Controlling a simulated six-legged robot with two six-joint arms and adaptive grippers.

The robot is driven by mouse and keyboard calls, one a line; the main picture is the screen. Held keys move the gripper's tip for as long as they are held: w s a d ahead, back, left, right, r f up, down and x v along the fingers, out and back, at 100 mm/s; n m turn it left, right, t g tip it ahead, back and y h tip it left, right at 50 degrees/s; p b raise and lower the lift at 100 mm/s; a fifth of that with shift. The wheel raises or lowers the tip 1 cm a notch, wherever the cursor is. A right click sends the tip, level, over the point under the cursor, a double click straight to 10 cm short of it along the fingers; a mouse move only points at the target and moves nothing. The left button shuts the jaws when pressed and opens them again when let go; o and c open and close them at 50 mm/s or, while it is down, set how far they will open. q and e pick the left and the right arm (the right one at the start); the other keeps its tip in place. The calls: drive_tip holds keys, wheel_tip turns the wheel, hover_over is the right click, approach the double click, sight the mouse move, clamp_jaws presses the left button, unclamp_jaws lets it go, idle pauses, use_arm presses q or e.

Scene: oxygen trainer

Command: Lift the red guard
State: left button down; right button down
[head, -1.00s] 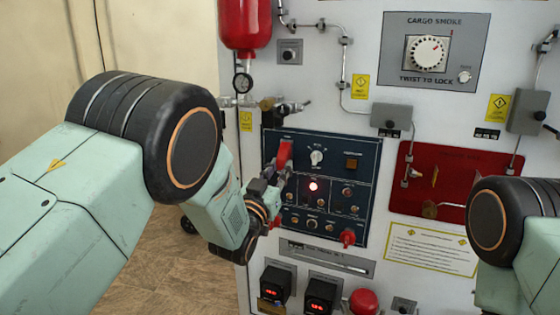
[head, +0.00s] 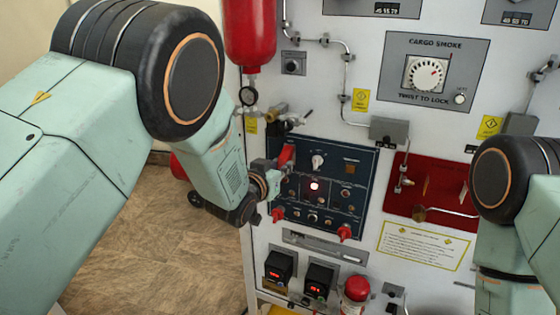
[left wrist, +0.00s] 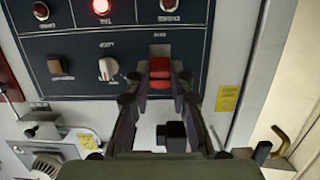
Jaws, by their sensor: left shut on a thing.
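The red guard (head: 286,156) is at the upper left of the dark blue switch panel (head: 362,160) in the head view. My left gripper (head: 280,168) is at it, coming in from the lower left, and partly hides it. In the left wrist view, where the panel appears upside down, the red guard (left wrist: 160,70) lies between the fingertips of my left gripper (left wrist: 160,82), which is shut on it. I cannot tell how far the guard is raised. My right arm shows at the right edge of the head view; its gripper is out of view.
Two more red pieces (head: 278,213) (head: 344,232) are low on the panel. A lit lamp (head: 314,185) and a knob (head: 317,161) are near the guard. A red cylinder (head: 250,40) with a gauge hangs above. Open floor (head: 165,245) lies to the left.

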use_arm(q)
drive_tip(key=shift+r, duration=0.15)
idle(0.3)
drive_tip(key=c, duration=1.2)
unclamp_jaws()
drive_tip(key=shift+s, duration=0.1)
drive_tip(key=v, duration=0.7)
drive_tip(key=shift+s+a, duration=0.1)
drive_tip(key=shift+s, duration=0.05)
